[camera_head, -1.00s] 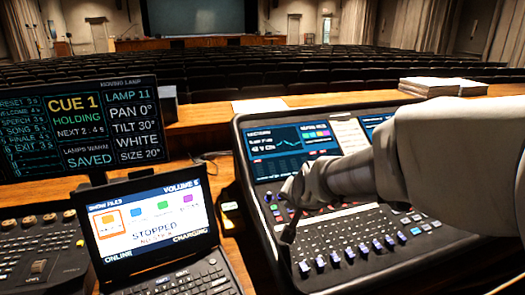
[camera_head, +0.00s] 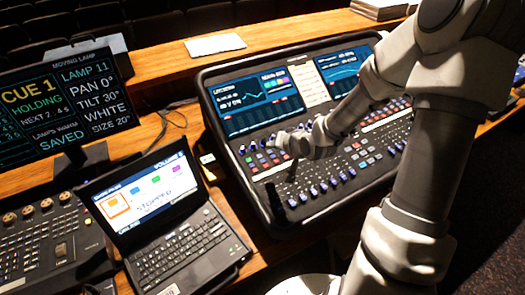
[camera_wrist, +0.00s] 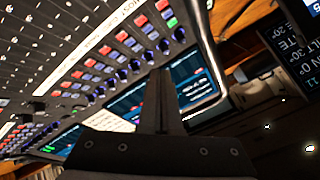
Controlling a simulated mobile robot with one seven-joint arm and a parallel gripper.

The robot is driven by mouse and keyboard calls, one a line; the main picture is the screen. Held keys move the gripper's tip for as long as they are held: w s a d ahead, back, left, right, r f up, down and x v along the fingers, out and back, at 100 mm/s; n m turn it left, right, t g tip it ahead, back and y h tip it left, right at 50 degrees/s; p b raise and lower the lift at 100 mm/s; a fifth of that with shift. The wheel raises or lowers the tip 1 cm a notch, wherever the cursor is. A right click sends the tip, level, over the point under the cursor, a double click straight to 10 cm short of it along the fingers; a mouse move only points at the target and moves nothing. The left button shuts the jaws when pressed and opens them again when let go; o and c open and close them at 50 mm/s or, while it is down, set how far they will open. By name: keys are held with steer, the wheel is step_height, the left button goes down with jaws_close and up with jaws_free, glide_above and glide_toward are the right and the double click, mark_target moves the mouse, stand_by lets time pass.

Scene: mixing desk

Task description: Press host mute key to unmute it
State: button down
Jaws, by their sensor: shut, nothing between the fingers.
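The mixing desk (camera_head: 213,93) stands in the middle of the head view, with screens at its back, rows of small coloured keys and knobs, and faders at the front. My gripper (camera_head: 291,178) is shut and empty, its dark fingers pointing down over the left part of the desk, near the key rows and above the faders. In the wrist view my gripper (camera_wrist: 157,75) reaches over rows of red, blue and green keys (camera_wrist: 122,37) and dark knobs. I cannot read which key is the host mute key, and I cannot tell whether the fingertips touch the desk.
An open laptop (camera_head: 190,243) stands left of the desk, with a monitor (camera_head: 95,95) behind it and a smaller control panel (camera_head: 45,240) at far left. A white sheet (camera_head: 215,44) and a paper stack (camera_head: 380,8) lie on the ledge behind.

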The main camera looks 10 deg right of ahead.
mark_target(266, 166)
steer(key=shift+s+a+r+y+p, duration=0.1)
steer(key=shift+a+r+y+p, duration=0.2)
steer(key=shift+r+p, duration=0.3)
steer(key=shift+s+a+r+y+p, duration=0.1)
steer(key=shift+a+r+y+p, duration=0.2)
steer(key=shift+p, duration=0.35)
steer(key=shift+f, duration=0.15)
steer(key=f+b, duration=0.5)
steer(key=w+f+b, duration=0.1)
steer(key=f+b, duration=0.2)
steer(key=shift+a+f, duration=0.1)
steer(key=shift+f, duration=0.15)
steer(key=shift+f, duration=0.1)
stand_by(1.2)
steer(key=shift+f+b, duration=0.3)
steer(key=shift+f, duration=0.25)
stand_by(0.5)
steer(key=shift+r, duration=0.1)
steer(key=shift+r+p, duration=0.4)
steer(key=shift+r, duration=0.2)
